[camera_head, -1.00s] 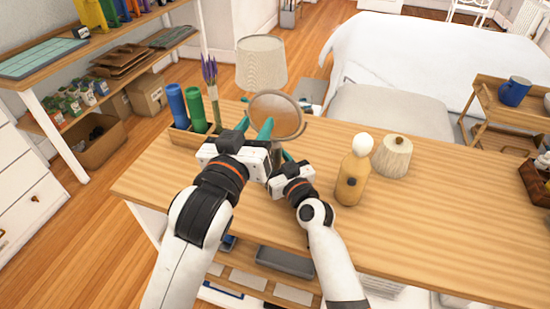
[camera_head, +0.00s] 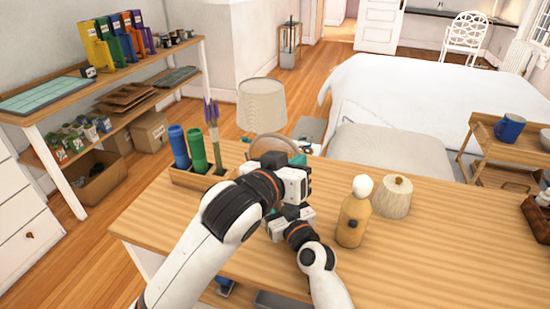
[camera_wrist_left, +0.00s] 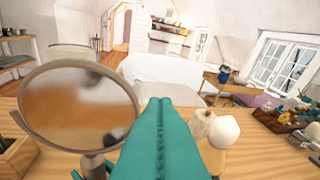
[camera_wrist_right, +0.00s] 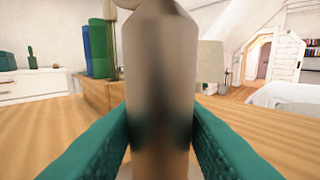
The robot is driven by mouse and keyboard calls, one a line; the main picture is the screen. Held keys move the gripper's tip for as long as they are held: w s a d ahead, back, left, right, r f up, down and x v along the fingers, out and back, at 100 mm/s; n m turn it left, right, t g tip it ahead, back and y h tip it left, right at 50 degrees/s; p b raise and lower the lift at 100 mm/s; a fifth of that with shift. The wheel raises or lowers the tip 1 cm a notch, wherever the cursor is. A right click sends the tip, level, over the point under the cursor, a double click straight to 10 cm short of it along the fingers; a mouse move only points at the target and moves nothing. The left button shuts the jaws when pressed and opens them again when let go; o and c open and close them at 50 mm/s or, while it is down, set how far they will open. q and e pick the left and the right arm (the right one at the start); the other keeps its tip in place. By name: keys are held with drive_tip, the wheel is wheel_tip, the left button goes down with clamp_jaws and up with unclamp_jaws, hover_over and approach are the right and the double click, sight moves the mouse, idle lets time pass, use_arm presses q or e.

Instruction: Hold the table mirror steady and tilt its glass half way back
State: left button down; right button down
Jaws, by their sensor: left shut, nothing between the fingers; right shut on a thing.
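The table mirror (camera_head: 262,143) stands on the wooden table, mostly hidden behind my left gripper in the head view. In the left wrist view its round, brown-rimmed glass (camera_wrist_left: 80,105) is at the left, leaning a little. My left gripper (camera_head: 299,160) is shut and empty. Its teal fingers (camera_wrist_left: 158,105) are just right of the glass rim in the left wrist view. My right gripper (camera_wrist_right: 160,140) is shut on the mirror's thick grey-brown stem (camera_wrist_right: 160,75), which is upright between its fingers. The stem's base is hidden in the head view.
A wooden holder (camera_head: 190,180) with blue and green cylinders and a purple-flowered stalk stands left of the mirror. A lamp (camera_head: 262,105) is behind it. A tan bottle (camera_head: 352,220) and a ribbed shade-like object (camera_head: 393,196) stand to the right.

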sight(274, 143)
use_arm(q)
drive_tip(key=w+a+r+g+y, duration=0.5)
drive_tip(key=r+g+y, duration=0.1)
drive_tip(key=r+g, duration=0.15)
drive_tip(key=shift+n, duration=0.3)
drive_tip(key=shift+w+f, duration=0.1)
drive_tip(key=shift+f, duration=3.45)
drive_tip(key=shift+w+d, duration=0.15)
drive_tip(key=shift+w, duration=0.4)
drive_tip(key=shift+w+d+f, duration=0.25)
drive_tip(key=shift+w+f, duration=0.1)
drive_tip(key=shift+w, duration=0.4)
idle(0.4)
drive_tip(key=shift+s+a+r, duration=0.2)
drive_tip(key=shift+s+r, duration=0.35)
drive_tip(key=shift+s+a+r, duration=0.15)
drive_tip(key=shift+s+r, duration=0.35)
wheel_tip(274, 143, up, 9)
idle(0.7)
